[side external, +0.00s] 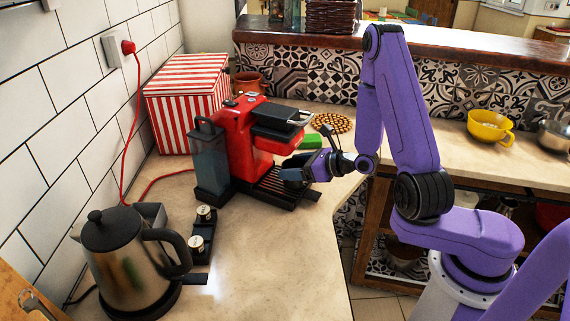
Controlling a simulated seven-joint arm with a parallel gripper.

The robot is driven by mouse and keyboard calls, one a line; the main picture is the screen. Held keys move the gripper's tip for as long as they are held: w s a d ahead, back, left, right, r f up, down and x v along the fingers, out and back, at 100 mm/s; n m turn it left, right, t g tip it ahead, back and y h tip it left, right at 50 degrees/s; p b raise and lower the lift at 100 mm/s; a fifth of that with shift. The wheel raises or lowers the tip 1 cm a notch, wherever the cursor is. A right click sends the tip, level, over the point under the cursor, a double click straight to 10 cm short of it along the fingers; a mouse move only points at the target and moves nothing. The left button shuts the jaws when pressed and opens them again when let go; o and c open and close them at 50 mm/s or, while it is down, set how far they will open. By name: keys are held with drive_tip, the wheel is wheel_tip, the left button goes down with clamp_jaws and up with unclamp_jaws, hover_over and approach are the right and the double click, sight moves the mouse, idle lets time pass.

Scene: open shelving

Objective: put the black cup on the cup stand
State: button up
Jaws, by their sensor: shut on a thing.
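A black cup (292,175) is at the front of the red coffee machine (245,135), over the dark slatted tray at its foot, which appears to be the cup stand (268,188). My gripper (308,168) comes in from the right and is shut on the black cup. The cup is below the machine's black spout head (280,118). I cannot tell whether the cup's base touches the stand. The fingers partly hide the cup.
A steel kettle (125,255) and a small black holder with pods (201,232) stand at front left. A red-striped box (185,105) is behind the machine. A green block (312,141) and a woven trivet (332,123) lie behind my gripper.

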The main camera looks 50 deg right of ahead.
sight(286, 163)
drive_tip(key=w, duration=0.1)
drive_tip(key=w+a, duration=0.1)
drive_tip(key=w, duration=0.1)
drive_tip(key=shift+w, duration=0.1)
drive_tip(key=shift+f, duration=0.2)
drive_tip(key=o, duration=1.1)
drive_tip(key=shift+d+r, duration=0.1)
drive_tip(key=shift+r, duration=0.1)
drive_tip(key=v, duration=1.2)
